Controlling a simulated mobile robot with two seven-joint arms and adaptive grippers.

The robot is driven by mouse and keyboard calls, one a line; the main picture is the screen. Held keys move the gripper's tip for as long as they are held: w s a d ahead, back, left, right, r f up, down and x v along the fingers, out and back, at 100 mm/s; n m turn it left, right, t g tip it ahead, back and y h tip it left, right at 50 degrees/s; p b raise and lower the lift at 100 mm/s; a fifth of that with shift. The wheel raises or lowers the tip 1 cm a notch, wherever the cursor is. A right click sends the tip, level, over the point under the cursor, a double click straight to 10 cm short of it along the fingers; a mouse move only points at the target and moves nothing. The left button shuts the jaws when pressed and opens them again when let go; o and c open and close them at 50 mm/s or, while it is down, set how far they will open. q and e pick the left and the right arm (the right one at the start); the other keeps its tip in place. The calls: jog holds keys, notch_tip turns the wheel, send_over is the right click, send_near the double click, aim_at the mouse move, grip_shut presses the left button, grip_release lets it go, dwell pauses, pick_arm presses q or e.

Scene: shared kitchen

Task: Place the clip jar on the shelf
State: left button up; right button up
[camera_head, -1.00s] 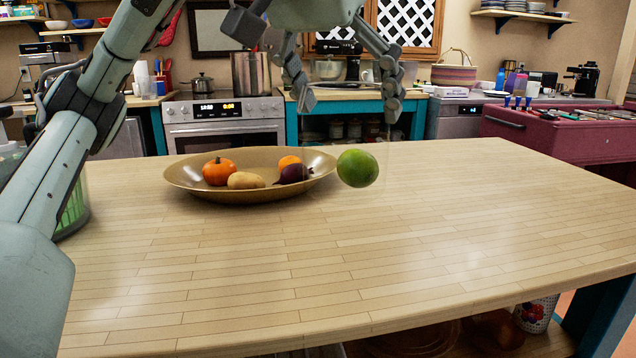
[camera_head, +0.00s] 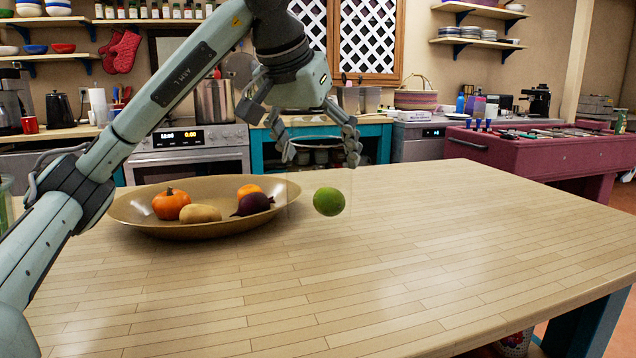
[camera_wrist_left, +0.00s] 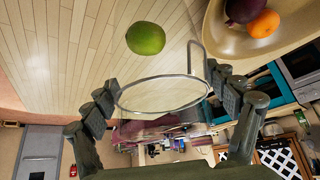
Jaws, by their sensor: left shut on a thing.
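My left gripper (camera_head: 318,150) points down over the far side of the wooden table and is shut on the clip jar (camera_head: 318,172). The jar is clear glass and hard to see in the head view, where only its rim and faint side edges show. In the left wrist view, the round rim of the jar (camera_wrist_left: 160,108) lies between the fingers of the left gripper (camera_wrist_left: 163,100). Open wall shelves show at the upper right (camera_head: 475,42) and upper left (camera_head: 150,20). My right gripper is not in view.
The wooden table (camera_head: 400,270) is mostly clear. A wide bowl (camera_head: 150,225) with fruit and vegetables sits left of the jar. A green lime (camera_head: 328,201) shows close to the jar's lower part.

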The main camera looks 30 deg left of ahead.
pick_arm(q)
jog(key=shift+w+a+f, duration=0.2)
jog(key=shift+w, duration=0.2)
jog(key=shift+f, duration=2.15)
jog(key=o, duration=1.5)
jog(key=shift+o, duration=0.2)
